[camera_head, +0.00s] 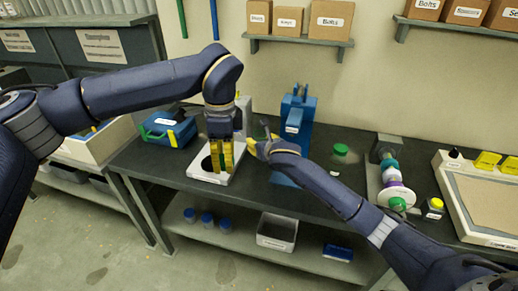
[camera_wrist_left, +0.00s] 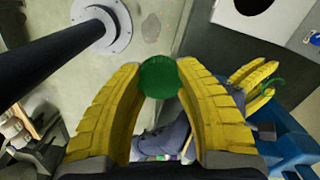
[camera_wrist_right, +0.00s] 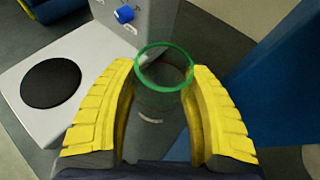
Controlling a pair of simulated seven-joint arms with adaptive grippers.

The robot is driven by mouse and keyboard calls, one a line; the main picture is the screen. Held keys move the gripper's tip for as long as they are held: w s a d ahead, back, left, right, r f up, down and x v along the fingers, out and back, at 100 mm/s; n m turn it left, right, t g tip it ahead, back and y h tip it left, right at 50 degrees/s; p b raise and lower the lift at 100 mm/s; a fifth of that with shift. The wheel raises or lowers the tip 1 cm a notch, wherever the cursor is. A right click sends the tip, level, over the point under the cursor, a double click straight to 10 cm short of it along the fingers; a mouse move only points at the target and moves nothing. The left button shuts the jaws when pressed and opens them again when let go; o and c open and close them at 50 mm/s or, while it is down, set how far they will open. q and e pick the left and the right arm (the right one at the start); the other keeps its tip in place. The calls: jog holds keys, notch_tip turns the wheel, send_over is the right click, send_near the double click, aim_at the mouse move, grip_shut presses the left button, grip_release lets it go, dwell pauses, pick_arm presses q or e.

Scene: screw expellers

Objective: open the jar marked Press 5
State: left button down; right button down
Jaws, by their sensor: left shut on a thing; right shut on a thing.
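My left gripper (camera_head: 222,168) points down over the white stand, its yellow fingers shut on a round green lid (camera_wrist_left: 160,76). My right gripper (camera_head: 252,148), just to its right, is shut on a clear jar (camera_wrist_right: 160,100) with a green rim. The jar's mouth is open in the right wrist view, and the lid is apart from it. In the left wrist view the right gripper (camera_wrist_left: 258,82) and the jar's green rim (camera_wrist_left: 272,88) show at the right. A pale label (camera_wrist_right: 150,120) on the jar is too small to read.
A white stand (camera_head: 225,178) with a black disc is below the left gripper. A blue press (camera_head: 296,120) stands close behind the right gripper. Another green-lidded jar (camera_head: 341,150) stands on the dark bench (camera_head: 330,195). A blue box (camera_head: 168,130) is at the left.

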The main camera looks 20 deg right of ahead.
jog(key=shift+w+a, duration=0.1)
jog(key=shift+w, duration=0.3)
jog(key=shift+f, duration=1.75)
jog(key=shift+f, duration=0.15)
jog(key=c, duration=0.6)
grip_release()
